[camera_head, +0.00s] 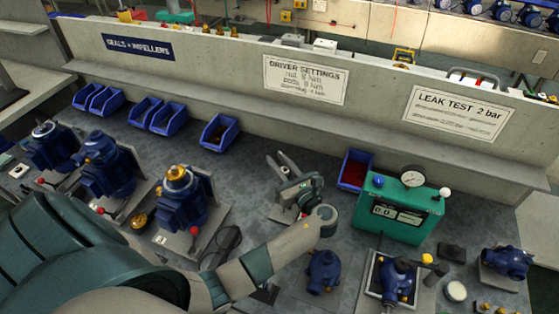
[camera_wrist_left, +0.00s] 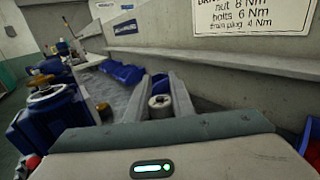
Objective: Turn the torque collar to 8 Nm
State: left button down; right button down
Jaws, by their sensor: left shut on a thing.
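My left gripper (camera_head: 280,160) is above the middle of the bench, pointing toward the back wall. In the left wrist view its two fingers (camera_wrist_left: 160,82) stand on either side of a small pale cylinder with a dark hole in its top (camera_wrist_left: 160,104), which looks like the torque collar; they are shut on it. Any scale mark on it is too small to read. In the head view the gripper and wrist hide this piece. The "DRIVER SETTINGS" sign (camera_head: 305,79) on the wall reads nut 8 Nm in the left wrist view (camera_wrist_left: 252,15). My right gripper is not in view.
Blue pumps on plates (camera_head: 181,198) stand at the left. Blue bins (camera_head: 219,133) line the wall, with a red-filled bin (camera_head: 355,170) farther right. A green gauge box (camera_head: 399,210) stands right of my wrist. Another pump (camera_head: 323,272) sits in front.

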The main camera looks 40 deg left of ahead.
pick_arm(q)
jog(key=c, duration=1.5)
grip_release()
jog(key=shift+b+v, duration=2.6)
jog(key=shift+v, duration=6.1)
jog(key=shift+s+d, duration=0.1)
